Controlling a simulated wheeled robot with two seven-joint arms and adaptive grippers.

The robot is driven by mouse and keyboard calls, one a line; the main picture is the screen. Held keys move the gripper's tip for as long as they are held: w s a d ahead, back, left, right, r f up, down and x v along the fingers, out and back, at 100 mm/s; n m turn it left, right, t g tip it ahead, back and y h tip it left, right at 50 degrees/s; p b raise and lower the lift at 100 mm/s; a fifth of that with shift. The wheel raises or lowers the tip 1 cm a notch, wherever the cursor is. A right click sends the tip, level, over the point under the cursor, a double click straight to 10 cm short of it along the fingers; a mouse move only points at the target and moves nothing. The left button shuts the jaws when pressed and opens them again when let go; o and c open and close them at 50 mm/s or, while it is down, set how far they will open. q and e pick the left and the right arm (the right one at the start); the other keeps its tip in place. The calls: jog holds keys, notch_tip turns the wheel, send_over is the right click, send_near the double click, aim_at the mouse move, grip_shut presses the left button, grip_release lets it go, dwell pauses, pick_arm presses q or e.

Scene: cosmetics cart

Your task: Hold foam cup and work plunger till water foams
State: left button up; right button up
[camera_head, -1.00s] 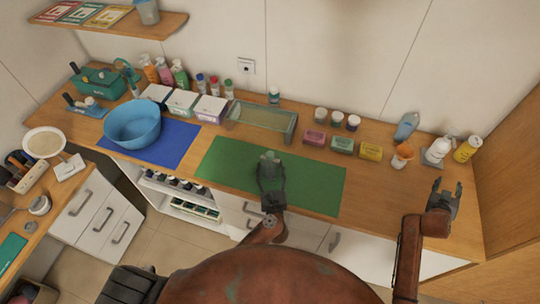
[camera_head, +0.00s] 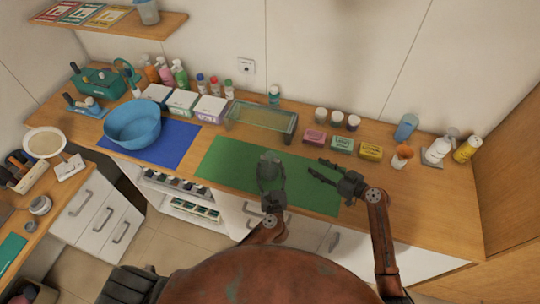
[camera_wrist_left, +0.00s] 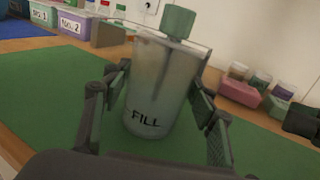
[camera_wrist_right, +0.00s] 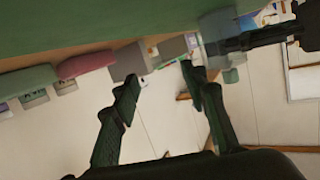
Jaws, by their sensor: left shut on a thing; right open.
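The foam cup (camera_wrist_left: 155,95) is a clear, tapered cup marked FILL, upright over the green mat (camera_head: 225,155) in the left wrist view. Its green plunger knob (camera_wrist_left: 178,21) rises above the rim. My left gripper (camera_head: 269,160) is shut around the cup's sides and hides most of it in the head view. My right gripper (camera_head: 314,167) is open and empty, to the right of the cup above the mat's right part. In the right wrist view its fingers (camera_wrist_right: 160,80) are apart with nothing between them. Whether the cup holds water or foam is unclear.
A blue basin (camera_head: 133,125) stands on a blue mat at left. A glass-topped tray (camera_head: 262,120) lies behind the green mat. Small colored boxes (camera_head: 342,145), a blue cup (camera_head: 406,127), an orange cup (camera_head: 401,156) and bottles (camera_head: 438,149) stand at right. The front right counter is bare.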

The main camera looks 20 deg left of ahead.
aim_at(273, 157)
jog(key=s+a+r+n+g+y, duration=0.35)
jog(key=s+a+r, duration=0.25)
jog(key=a, duration=0.2)
jog(key=shift+y, duration=0.35)
jog(key=x, duration=1.2)
jog(key=shift+s+f, duration=0.1)
grip_shut()
